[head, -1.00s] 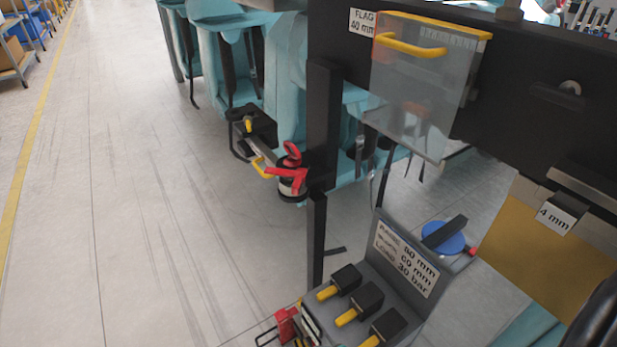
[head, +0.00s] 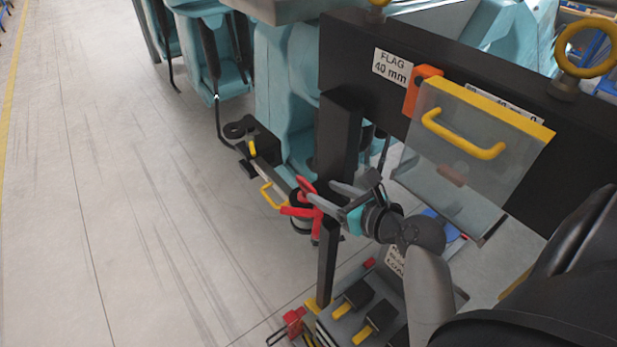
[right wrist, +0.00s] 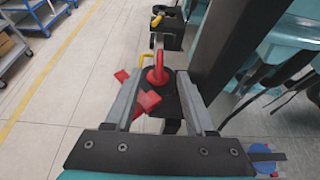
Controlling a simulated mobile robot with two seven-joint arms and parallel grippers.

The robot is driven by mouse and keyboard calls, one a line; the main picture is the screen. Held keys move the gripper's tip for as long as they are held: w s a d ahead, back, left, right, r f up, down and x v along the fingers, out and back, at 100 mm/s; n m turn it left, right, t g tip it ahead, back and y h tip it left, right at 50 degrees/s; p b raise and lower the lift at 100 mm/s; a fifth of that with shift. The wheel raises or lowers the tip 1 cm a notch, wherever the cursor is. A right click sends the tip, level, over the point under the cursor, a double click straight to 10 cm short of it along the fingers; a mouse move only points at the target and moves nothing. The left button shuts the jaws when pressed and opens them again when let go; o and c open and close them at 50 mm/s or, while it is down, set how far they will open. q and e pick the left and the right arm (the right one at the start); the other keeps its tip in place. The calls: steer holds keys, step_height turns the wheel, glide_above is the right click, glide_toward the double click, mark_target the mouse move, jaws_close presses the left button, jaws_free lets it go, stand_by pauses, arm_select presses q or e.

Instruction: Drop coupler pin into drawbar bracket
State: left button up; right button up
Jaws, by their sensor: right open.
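A red ring-topped pin (right wrist: 158,69), which looks like the coupler pin, stands upright at a dark round seat (right wrist: 160,90). Red flat pieces spread beside it; its red parts also show in the head view (head: 297,211). Its lower end is hidden. A bar with a yellow handle (head: 271,196) runs from there to a black block (head: 255,143) with a yellow knob; I cannot tell which part is the drawbar bracket. My right gripper (head: 334,196) is open beside the red parts. In the right wrist view, the pin appears between its fingers (right wrist: 158,84); contact is unclear. My left gripper is out of view.
A dark upright post (head: 340,140) stands close by my right gripper. A clear guard (head: 455,175) with a yellow handle hangs from the black beam (head: 350,50). A grey lever panel (head: 340,318) is below. The floor at left is free.

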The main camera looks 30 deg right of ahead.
mark_target(299, 180)
steer(key=x, duration=0.4)
steer(key=shift+w+f, duration=0.1)
steer(key=shift+w, duration=0.1)
steer(key=x, duration=0.5)
steer(key=shift+b, duration=0.4)
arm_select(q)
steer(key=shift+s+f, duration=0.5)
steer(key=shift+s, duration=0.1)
arm_select(e)
steer(key=shift+x, duration=0.8)
steer(key=c, duration=0.4)
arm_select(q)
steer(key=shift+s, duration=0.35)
arm_select(e)
jaws_close()
